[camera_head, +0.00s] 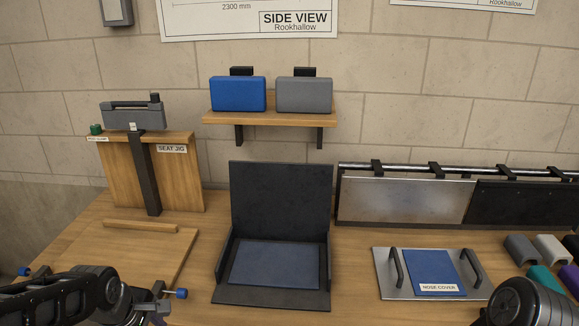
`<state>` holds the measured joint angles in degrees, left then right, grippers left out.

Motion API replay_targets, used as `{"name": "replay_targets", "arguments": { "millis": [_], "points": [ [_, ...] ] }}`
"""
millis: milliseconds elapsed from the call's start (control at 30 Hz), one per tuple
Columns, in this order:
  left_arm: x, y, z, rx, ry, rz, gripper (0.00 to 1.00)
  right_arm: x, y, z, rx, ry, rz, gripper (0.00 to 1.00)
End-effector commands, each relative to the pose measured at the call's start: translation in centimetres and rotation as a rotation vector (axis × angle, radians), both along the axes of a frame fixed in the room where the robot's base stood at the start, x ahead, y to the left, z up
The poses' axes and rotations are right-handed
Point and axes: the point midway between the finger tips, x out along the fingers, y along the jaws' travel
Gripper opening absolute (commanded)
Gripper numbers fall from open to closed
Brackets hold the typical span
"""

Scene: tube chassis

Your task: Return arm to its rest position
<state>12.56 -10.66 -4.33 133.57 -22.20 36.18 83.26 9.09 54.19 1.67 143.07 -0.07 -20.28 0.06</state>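Part of my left arm (95,287) shows at the bottom left, a black link and a round joint over the front of the bench. Part of my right arm (525,303) shows at the bottom right as a dark rounded link. No fingertips of either gripper can be made out; both arms run out of the bottom of the picture. Whether either gripper holds anything is hidden.
A black seat-shaped stand (281,195) with a dark blue pad (275,264) is in the middle. A metal nose cover tray (390,284) is to its right. A seat jig (180,180) stands left. A shelf (220,118) holds blue and grey blocks. Coloured pieces lie far right.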

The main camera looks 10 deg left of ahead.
Motion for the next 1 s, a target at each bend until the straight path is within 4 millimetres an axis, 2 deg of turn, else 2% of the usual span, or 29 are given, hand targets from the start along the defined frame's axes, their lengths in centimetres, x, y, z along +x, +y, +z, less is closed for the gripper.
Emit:
{"name": "replay_targets", "arguments": {
  "millis": [267, 467, 567, 667, 800, 900, 1000],
  "points": [
    [1.1, -3.4, -4.2, -0.010, 0.015, -0.192, 0.46, 0.1, 0.0, 0.0, 0.000, -0.002, -0.001, 0.46],
    [1.4, -7.5, -9.0, -0.026, 0.019, -0.407, 0.46, 0.1, 0.0, 0.0, 0.000, -0.001, 0.000, 0.46],
    [1.0, -10.3, -12.2, -0.036, 0.018, -0.543, 0.46, 0.1, 0.0, 0.0, 0.000, -0.002, -0.001, 0.46],
    [-0.2, -13.8, -16.1, -0.049, 0.012, -0.712, 0.46, 0.1, 0.0, 0.0, 0.000, -0.002, -0.001, 0.46],
    [-4.1, -19.5, -22.5, -0.061, -0.009, -0.996, 0.46, 0.1, 0.0, 0.0, 0.000, -0.002, -0.001, 0.46],
    [-7.4, -22.4, -25.9, -0.056, -0.027, -1.164, 0.46, 0.1, 0.0, 0.0, 0.000, -0.002, -0.001, 0.46],
    [-10.0, -24.2, -27.9, -0.045, -0.040, -1.284, 0.46, 0.1, 0.0, 0.0, 0.000, -0.002, -0.001, 0.46]
  ]
}}
